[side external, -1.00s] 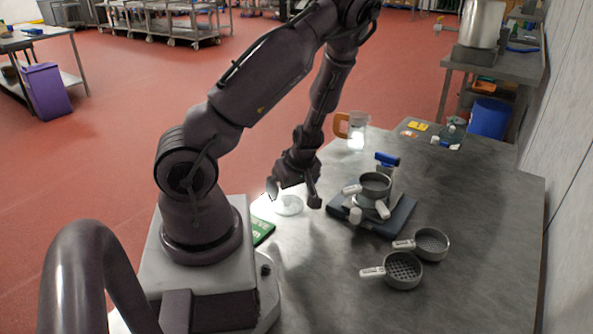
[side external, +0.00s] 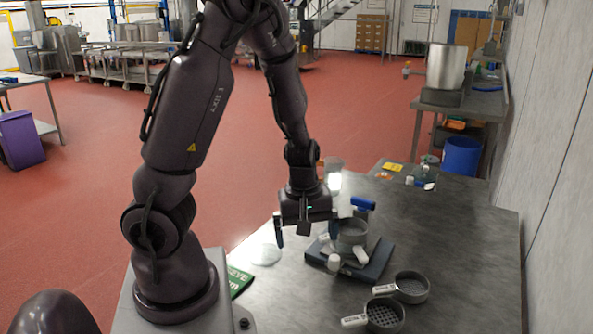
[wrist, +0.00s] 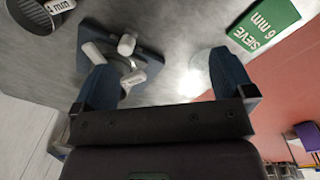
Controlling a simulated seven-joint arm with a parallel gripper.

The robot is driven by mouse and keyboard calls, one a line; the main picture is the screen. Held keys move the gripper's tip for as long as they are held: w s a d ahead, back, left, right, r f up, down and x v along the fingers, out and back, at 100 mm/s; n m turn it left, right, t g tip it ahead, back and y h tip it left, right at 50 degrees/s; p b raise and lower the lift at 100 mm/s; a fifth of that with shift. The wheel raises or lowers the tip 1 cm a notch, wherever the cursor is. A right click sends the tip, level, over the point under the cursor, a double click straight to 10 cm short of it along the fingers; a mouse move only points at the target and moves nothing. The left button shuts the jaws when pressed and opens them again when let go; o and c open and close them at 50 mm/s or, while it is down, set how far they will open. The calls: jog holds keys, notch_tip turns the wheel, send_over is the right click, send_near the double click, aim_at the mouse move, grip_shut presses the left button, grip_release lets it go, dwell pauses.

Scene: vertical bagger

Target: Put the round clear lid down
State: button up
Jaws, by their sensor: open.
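The round clear lid (side external: 265,254) lies flat on the grey table near its left edge, beside a green card. My gripper (side external: 306,238) is open and empty, pointing down, to the right of the lid and apart from it. In the wrist view my two blue fingers (wrist: 165,78) are spread wide with nothing between them. There the lid (wrist: 200,62) shows only faintly, partly hidden by the right finger.
A dark scale-like base (side external: 372,262) with a stacked grey cup (side external: 350,232) stands close right of my gripper. Two handled sieves (side external: 411,287) (side external: 384,314) lie nearer the front. The green "SIEVE 6 mm" card (wrist: 264,26) lies by the lid.

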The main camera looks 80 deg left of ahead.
jog(key=w+d+r+m+t+h, duration=0.2)
jog(key=d+r+m, duration=0.6)
jog(key=r, duration=0.2)
jog(key=s+d+r+m+t+y, duration=0.2)
jog(key=s+r+m, duration=0.4)
jog(key=r+m, duration=0.3)
jog(key=shift+d+r+t, duration=0.5)
jog(key=shift+d+r, duration=0.2)
jog(key=shift+r, duration=0.25)
